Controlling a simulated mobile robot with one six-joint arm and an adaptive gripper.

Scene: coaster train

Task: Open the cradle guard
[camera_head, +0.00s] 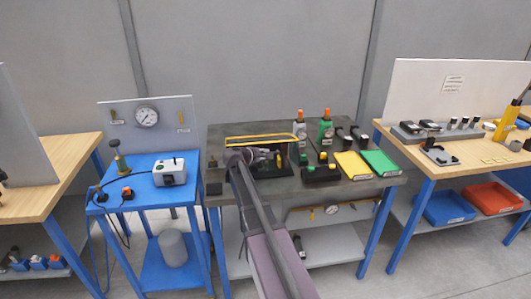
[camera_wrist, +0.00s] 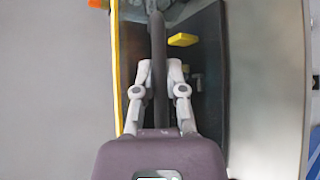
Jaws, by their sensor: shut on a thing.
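The cradle guard appears as a yellow-edged frame (camera_head: 262,137) over a dark fixture on the grey middle bench. In the wrist view, a yellow edge (camera_wrist: 115,60) runs along the left of a dark panel. My gripper (camera_head: 266,156) is low at this fixture, just in front of the yellow frame. In the wrist view, my gripper (camera_wrist: 159,68) is shut on a dark bar (camera_wrist: 158,40) that runs between its fingers. I cannot tell how the bar joins the guard. My arm hides part of the fixture.
On the same bench stand a grey unit (camera_head: 300,131) and a green unit (camera_head: 326,133) with orange tops. A yellow tray (camera_head: 352,165) and a green tray (camera_head: 381,163) lie to the right. A blue table (camera_head: 150,193) with a white box (camera_head: 170,172) stands left.

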